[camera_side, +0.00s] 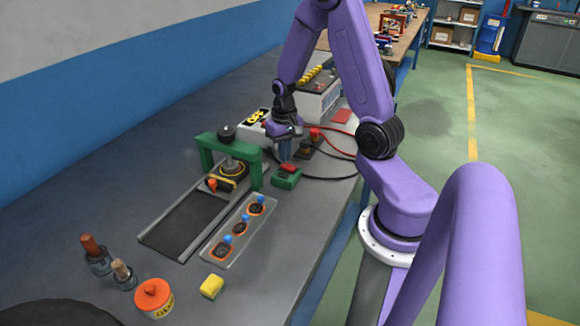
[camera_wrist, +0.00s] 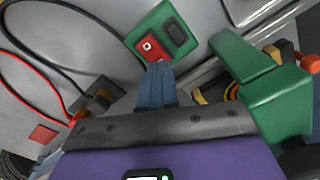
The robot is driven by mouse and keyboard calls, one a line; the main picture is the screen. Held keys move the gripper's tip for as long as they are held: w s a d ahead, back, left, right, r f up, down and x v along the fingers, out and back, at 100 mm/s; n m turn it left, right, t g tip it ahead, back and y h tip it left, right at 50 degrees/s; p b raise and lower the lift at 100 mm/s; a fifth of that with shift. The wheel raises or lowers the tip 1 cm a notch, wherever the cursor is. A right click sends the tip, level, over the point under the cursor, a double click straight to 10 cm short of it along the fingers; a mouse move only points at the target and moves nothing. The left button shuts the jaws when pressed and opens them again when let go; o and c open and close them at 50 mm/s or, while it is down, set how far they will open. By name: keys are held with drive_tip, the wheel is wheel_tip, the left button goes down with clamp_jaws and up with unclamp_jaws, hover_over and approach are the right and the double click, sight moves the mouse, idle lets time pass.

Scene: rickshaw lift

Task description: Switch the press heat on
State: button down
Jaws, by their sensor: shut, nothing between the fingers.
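The green press (camera_side: 257,163) stands on the bench across the end of a dark slide track. A small green switch box (camera_side: 285,180) with a red part on top sits on the bench just right of the press. In the wrist view the switch box (camera_wrist: 183,48) shows a red switch plate (camera_wrist: 150,48) and a dark oblong part (camera_wrist: 176,33). My gripper (camera_side: 285,158) points down just behind the switch box. In the wrist view the shut, empty fingertips (camera_wrist: 158,66) are at the near edge of the red plate. I cannot tell whether they touch it.
A dark track (camera_side: 185,222) and a tray (camera_side: 240,232) of blue-topped parts lie in front. Red and black cables run right of the box to sockets (camera_side: 310,145). A yellow sponge (camera_side: 212,286) and orange-lidded pot (camera_side: 153,298) stand near the front.

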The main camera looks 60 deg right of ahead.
sight(285, 165)
drive_tip(key=shift+f, duration=0.95)
idle(0.6)
drive_tip(key=shift+r, duration=3.55)
drive_tip(key=s+a+r+n, duration=0.2)
drive_tip(key=s+a+n, duration=0.15)
drive_tip(key=a, duration=0.35)
drive_tip(key=s+a+r+n, duration=0.2)
drive_tip(key=a+n, duration=0.3)
drive_tip(key=a, duration=0.2)
drive_tip(key=s+a+r+n, duration=0.2)
drive_tip(key=s+a+n, duration=0.15)
drive_tip(key=a, duration=0.35)
drive_tip(key=s+a+r+n, duration=0.1)
drive_tip(key=s+a+n, duration=0.2)
drive_tip(key=s+n, duration=0.3)
drive_tip(key=s, duration=0.4)
drive_tip(key=shift+r+n, duration=0.2)
drive_tip(key=shift+n, duration=0.1)
